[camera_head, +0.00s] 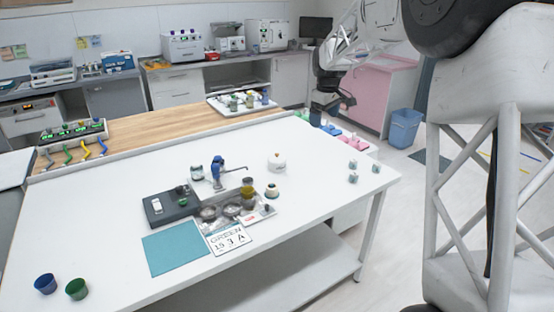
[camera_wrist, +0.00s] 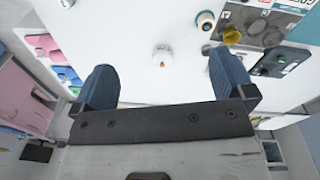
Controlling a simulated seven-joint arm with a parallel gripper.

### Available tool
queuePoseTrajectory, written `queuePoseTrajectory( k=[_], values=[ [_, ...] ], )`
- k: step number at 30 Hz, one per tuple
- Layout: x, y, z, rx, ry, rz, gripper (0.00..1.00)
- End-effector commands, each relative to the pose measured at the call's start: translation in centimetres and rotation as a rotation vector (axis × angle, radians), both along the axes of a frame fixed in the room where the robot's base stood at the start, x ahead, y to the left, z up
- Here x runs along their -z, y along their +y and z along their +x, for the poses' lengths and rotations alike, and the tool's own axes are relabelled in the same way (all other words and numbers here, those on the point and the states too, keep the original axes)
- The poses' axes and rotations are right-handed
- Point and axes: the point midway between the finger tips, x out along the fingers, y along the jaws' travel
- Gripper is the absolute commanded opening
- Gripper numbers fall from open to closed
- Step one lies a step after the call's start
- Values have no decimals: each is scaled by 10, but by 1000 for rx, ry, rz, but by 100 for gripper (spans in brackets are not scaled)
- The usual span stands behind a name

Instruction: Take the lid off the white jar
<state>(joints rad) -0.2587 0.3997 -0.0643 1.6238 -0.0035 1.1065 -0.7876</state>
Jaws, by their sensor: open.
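The white jar (camera_head: 277,165) stands upright on the white table, right of the middle. Its lid (camera_head: 277,156) appears to sit on top, with a small knob. In the wrist view the jar (camera_wrist: 161,50) shows ahead of my gripper, roughly midway between the two fingers, with a small orange-brown spot on it. My gripper (camera_wrist: 163,78) is open, with two blue fingers wide apart and nothing between them. In the head view my gripper (camera_head: 334,106) hangs beyond the table's far right edge, apart from the jar.
Left of the jar are a blue clamp-like tool (camera_head: 218,172), a metal tray (camera_head: 231,210) with containers, and a dark device (camera_head: 170,205). A cream-and-green jar (camera_head: 271,191) stands close in front. Small grey items (camera_head: 353,172) sit at right. Table around the white jar is clear.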

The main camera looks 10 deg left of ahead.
Motion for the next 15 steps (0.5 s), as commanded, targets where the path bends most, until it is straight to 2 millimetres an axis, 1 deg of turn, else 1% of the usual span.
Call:
queuePoseTrajectory(
  k=[1, 3, 7, 15],
  values=[
    [8, 9, 11, -21, 5, -2, 100],
    [16, 19, 23, -49, 9, -5, 100],
    [31, 38, 46, -103, 14, -8, 100],
    [68, 80, 90, -212, 30, -17, 100]
  ],
)
